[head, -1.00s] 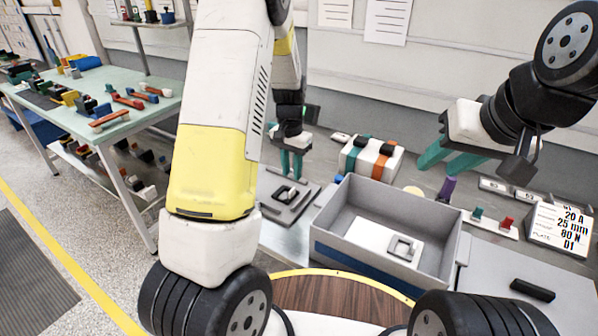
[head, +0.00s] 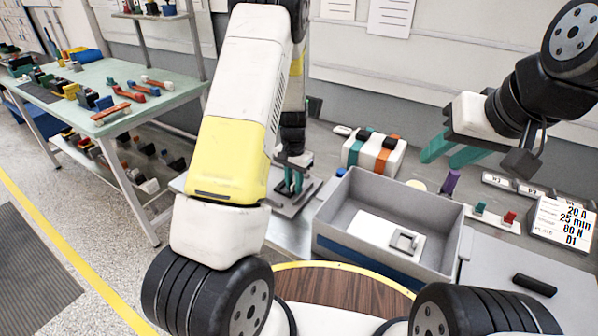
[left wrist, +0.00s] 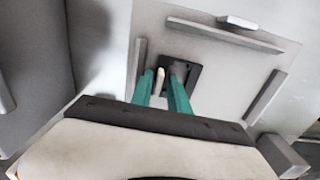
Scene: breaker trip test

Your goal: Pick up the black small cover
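My left gripper (head: 292,183) points down at the grey fixture plate (head: 284,208) left of the bin. In the left wrist view its green fingers (left wrist: 164,82) are apart, with a pale upright piece between them. A small dark square part (left wrist: 190,74) lies at the fingertips, partly hidden by them. I cannot tell whether they touch it. A black block (head: 533,285) lies on the grey surface at the lower right. I cannot tell which dark part is the small cover. My right gripper (head: 452,151) is open and empty, raised at the right.
A grey bin (head: 340,215) holds a white plate with a grey square frame (head: 404,240). Behind it stands a white block with coloured strips (head: 374,152). A label sign (head: 562,222) stands right. Raised bars (left wrist: 264,96) edge the fixture plate.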

